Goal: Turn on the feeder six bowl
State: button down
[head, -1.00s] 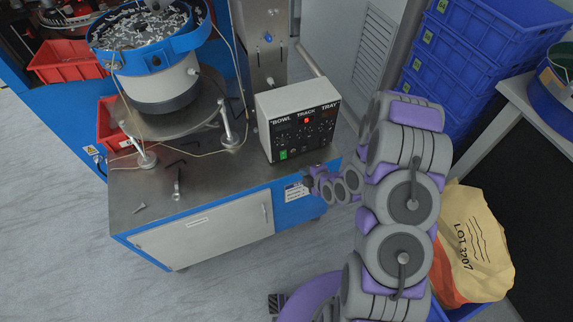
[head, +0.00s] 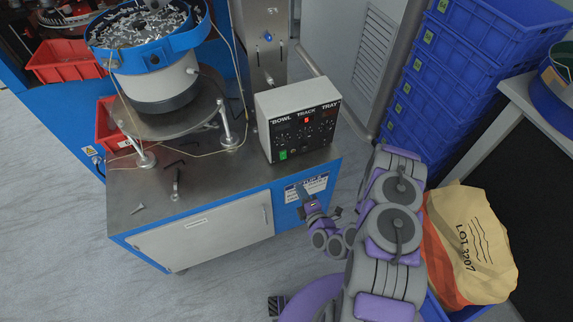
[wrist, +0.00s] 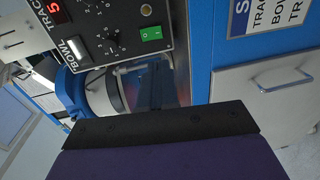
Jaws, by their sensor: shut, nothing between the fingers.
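The bowl feeder (head: 163,82) stands on the bench at the left of the head view, its blue-rimmed bowl full of small metal parts. The white control box (head: 262,113) stands at the bench's right, with a black panel lettered BOWL, TRACK and TRAY. Its lit red display (head: 307,119) sits above rows of knobs and switches. A green rocker switch (head: 283,154) is at the panel's lower left; it also shows in the wrist view (wrist: 151,33). My gripper (head: 302,190) is shut and empty, below and in front of the box, apart from it. Its fingers (wrist: 157,88) look dark and blurred.
The steel bench top (head: 230,178) holds a hex key and a small cone-shaped piece. The blue cabinet front has a label (head: 306,188) behind my gripper. Floor at lower left is clear.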

aim_at(283, 159)
dwell(0.4)
jog(key=b+x, duration=0.4)
jog(key=x, duration=1)
jog(key=shift+b, duration=0.3)
